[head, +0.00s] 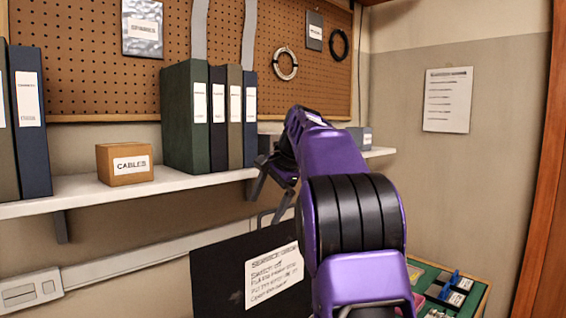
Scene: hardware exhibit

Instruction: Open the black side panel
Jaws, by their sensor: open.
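The black side panel (218,272) stands at the bottom centre. It carries a white label with printed text, partly legible, including "Switch off". My purple arm rises in front and hides the panel's right part.
A wall shelf (80,198) crosses the left, holding binders (186,118) and a "CABLES" box (124,164). A green board (474,297) with small blue parts lies at the lower right. A pegboard (90,68) hangs behind.

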